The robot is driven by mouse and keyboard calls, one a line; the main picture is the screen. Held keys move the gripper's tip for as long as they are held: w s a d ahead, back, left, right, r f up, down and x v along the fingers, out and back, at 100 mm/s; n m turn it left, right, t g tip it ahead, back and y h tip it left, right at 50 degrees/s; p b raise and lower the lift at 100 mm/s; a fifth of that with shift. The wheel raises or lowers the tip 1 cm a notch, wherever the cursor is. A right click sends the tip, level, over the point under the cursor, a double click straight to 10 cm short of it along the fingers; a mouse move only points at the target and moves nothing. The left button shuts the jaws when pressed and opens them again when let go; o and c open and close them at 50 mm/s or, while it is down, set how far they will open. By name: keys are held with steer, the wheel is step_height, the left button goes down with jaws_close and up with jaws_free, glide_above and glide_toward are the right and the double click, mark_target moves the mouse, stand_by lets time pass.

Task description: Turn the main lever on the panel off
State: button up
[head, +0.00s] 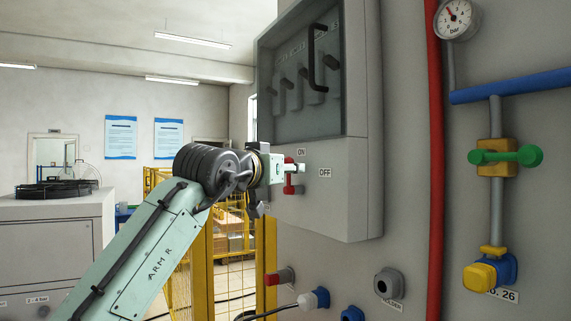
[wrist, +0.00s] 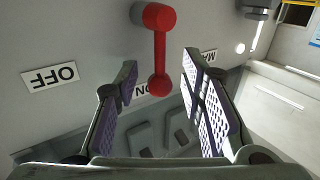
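The main lever (head: 290,188) is red and sits on the grey panel box (head: 325,195), between the ON label (head: 301,152) and the OFF label (head: 325,172). In the wrist view, which is turned over, the lever (wrist: 158,50) points from its round pivot toward the partly hidden ON label (wrist: 140,90). The OFF label (wrist: 49,76) lies to the left there. My gripper (wrist: 158,72) is open, with one purple-padded finger on each side of the lever's rounded end. I cannot tell whether either finger touches it. In the head view my gripper (head: 284,172) is at the lever.
A glazed cover (head: 300,85) with several switches and a black handle is above the lever. A red pipe (head: 437,160), a green-handled valve (head: 497,157) and a gauge (head: 455,19) are at right. Connectors (head: 389,282) jut out below. A yellow fence (head: 237,258) stands behind my arm.

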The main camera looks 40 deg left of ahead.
steer(key=shift+w, duration=0.1)
steer(key=shift+c, duration=0.3)
jaws_close()
stand_by(0.5)
